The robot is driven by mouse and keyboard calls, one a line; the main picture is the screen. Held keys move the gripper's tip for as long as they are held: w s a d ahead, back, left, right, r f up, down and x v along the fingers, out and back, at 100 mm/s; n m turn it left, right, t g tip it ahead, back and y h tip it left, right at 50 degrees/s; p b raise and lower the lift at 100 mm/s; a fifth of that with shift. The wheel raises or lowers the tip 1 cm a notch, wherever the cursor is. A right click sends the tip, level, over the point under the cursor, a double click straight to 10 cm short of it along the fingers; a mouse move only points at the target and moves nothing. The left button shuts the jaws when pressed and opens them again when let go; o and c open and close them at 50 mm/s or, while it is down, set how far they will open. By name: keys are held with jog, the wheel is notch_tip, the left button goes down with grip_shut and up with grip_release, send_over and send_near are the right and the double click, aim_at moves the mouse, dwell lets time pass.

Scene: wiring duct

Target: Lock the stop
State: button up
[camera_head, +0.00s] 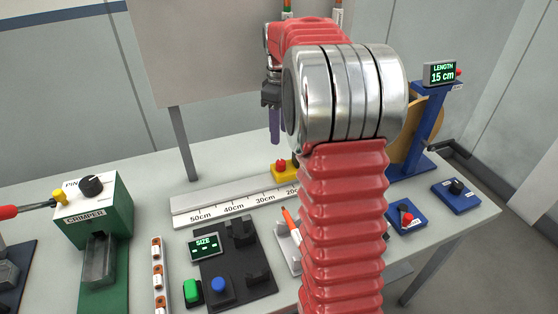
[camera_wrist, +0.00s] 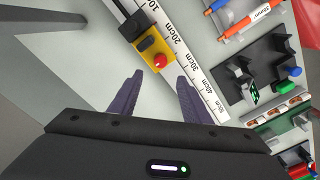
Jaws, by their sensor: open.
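The stop is a yellow block (camera_wrist: 149,44) with a red knob (camera_wrist: 160,61) and a dark part, on the edge of the white ruler (camera_wrist: 187,72) near its 20cm mark in the wrist view. In the head view my gripper (camera_head: 274,138) hangs above the stop. Whether the knob is locked cannot be told.
A display (camera_head: 441,73) reads LENGTH 15 cm at the right. A green crimper (camera_head: 95,205) stands left. A dark SIZE fixture (camera_head: 235,265) with green and blue buttons is in front of the ruler. A grey board (camera_head: 200,60) stands behind.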

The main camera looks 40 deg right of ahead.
aim_at(280, 161)
notch_tip(280, 161, down, 12)
jog(key=shift+f, duration=0.1)
dwell(0.8)
jog(key=c, duration=1)
